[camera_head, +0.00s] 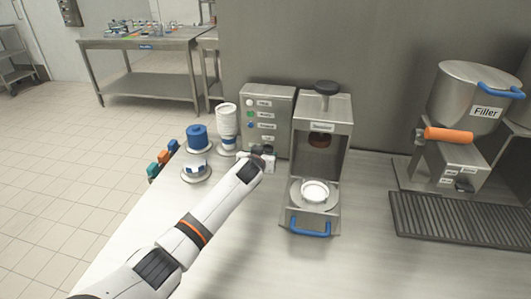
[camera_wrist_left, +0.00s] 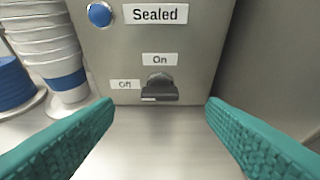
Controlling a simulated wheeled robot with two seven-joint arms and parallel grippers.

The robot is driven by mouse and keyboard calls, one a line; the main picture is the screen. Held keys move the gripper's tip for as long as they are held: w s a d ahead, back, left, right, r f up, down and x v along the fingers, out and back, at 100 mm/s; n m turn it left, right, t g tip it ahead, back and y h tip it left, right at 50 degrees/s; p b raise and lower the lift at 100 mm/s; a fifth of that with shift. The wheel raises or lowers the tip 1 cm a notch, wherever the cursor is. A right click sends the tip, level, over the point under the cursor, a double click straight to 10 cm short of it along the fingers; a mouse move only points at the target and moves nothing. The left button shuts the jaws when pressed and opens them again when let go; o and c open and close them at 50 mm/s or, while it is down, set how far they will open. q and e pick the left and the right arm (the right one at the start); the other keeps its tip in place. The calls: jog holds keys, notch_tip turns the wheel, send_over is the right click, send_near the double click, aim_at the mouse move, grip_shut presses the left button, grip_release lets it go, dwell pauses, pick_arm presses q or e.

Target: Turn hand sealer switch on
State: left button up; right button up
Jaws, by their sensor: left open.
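The hand sealer's grey metal control box (camera_head: 265,105) stands beside the sealer press (camera_head: 322,115), which has a blue handle at its front. In the left wrist view, a dark switch knob (camera_wrist_left: 159,86) sits low on the box face. An "On" label (camera_wrist_left: 159,60) is above it and an "Off" label (camera_wrist_left: 125,84) is at its left. I cannot tell clearly which label the knob points to. My left gripper (camera_wrist_left: 159,104) is open, its teal fingers spread on either side of the knob, apart from it. In the head view my left gripper (camera_head: 257,160) is in front of the box's lower part. My right gripper is not seen.
A stack of white cups (camera_head: 226,119) and a blue roll (camera_head: 196,136) stand left of the box. A white cup or lid (camera_head: 315,190) sits in the press. The filler (camera_head: 478,98) and a drain grate (camera_head: 465,220) are at the right. The front counter is mostly clear.

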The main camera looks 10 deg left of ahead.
aim_at(268, 150)
pick_arm(q)
jog(key=b+x, duration=0.1)
jog(key=x, duration=0.2)
jog(key=shift+w+f, duration=0.1)
jog(key=shift+f, duration=0.1)
jog(key=shift+b+x, duration=0.6)
jog(key=shift+x, duration=0.45)
jog(key=shift+r, duration=0.1)
jog(key=c, duration=1)
jog(key=m+b, duration=0.1)
jog(key=b, duration=0.1)
jog(key=m+y+b, duration=0.1)
jog(key=b, duration=0.1)
jog(key=shift+d+f+y, duration=0.25)
jog(key=shift+d+y, duration=0.05)
jog(key=shift+d+m+y+b, duration=0.2)
jog(key=shift+m+y+b, duration=0.7)
jog(key=shift+m+b, duration=0.65)
jog(key=shift+r, duration=0.1)
jog(key=o, duration=1)
